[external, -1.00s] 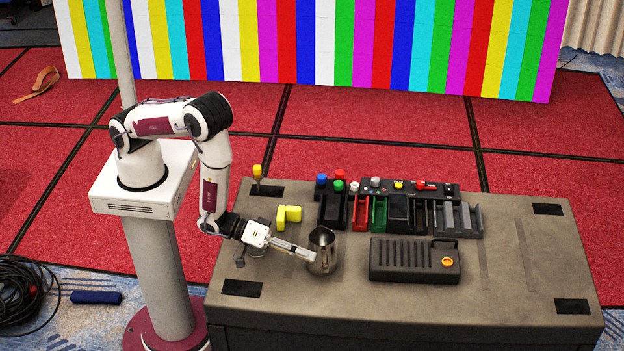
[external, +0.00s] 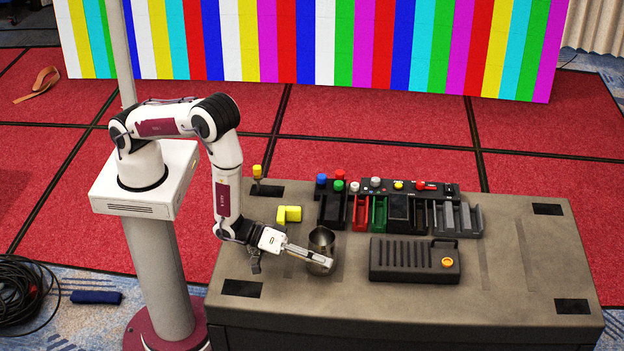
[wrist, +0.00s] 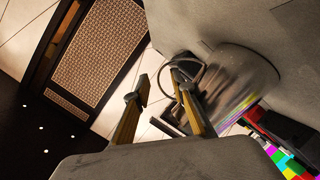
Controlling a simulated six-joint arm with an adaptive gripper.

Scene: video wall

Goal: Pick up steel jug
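The steel jug (external: 320,240) stands upright on the table, left of the dark ribbed block. In the wrist view the jug (wrist: 240,80) is at upper right, with its looped handle (wrist: 200,78) towards my fingers. My gripper (external: 322,263) reaches across the near side of the jug and hides part of its body. In the wrist view my gripper (wrist: 160,88) has its two fingers apart. The right finger overlaps the handle loop, and the left finger stands clear of it. I cannot tell whether the finger touches the handle.
A dark ribbed block (external: 415,262) with an orange knob lies right of the jug. A yellow piece (external: 289,214) lies behind my gripper. Coloured bins (external: 378,213) and a button panel (external: 400,187) line the back. The table's right side (external: 525,250) is mostly clear.

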